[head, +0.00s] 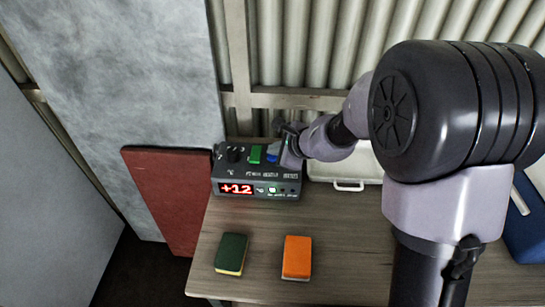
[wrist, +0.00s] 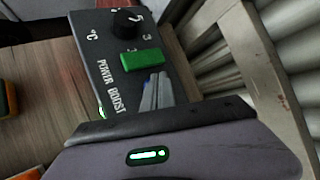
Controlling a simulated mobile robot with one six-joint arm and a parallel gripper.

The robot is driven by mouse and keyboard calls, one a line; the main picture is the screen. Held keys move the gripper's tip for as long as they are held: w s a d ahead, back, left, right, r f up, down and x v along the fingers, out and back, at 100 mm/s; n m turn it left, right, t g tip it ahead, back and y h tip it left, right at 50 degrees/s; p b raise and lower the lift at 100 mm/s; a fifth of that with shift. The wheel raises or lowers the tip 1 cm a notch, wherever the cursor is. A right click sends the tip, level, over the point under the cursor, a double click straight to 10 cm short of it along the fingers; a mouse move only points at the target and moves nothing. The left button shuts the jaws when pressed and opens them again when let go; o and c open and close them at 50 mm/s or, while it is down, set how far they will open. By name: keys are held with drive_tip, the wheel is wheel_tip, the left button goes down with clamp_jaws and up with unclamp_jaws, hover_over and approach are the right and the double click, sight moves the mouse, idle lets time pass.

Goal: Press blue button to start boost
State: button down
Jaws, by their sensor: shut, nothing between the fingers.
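A dark grey control box (head: 222,172) stands at the back of the table, with a black knob (head: 234,154), a green button (head: 256,154) and a blue button (head: 272,156) on its sloped top. A red lit display (head: 236,188) on its front reads about "+12". In the wrist view the green button (wrist: 141,59) sits beside the knob (wrist: 127,21), near the label "POWER BOOST". My gripper (head: 286,152) is shut and empty. In the wrist view its fingertips (wrist: 157,82) are over the blue button and hide most of it; I cannot tell whether they touch it.
A green sponge (head: 231,254) and an orange sponge (head: 297,257) lie on the wooden table (head: 265,225) in front of the box. A white case with a handle (head: 349,185) is to the right. A corrugated wall (head: 325,40) stands behind. The table's front middle is clear.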

sight(275, 158)
drive_tip(key=shift+f+b, duration=0.45)
idle(0.6)
drive_tip(key=shift+r, duration=0.1)
drive_tip(key=shift+r+p, duration=0.75)
drive_tip(key=shift+r, duration=0.05)
drive_tip(key=shift+r+p, duration=2.05)
drive_tip(key=shift+r, duration=0.45)
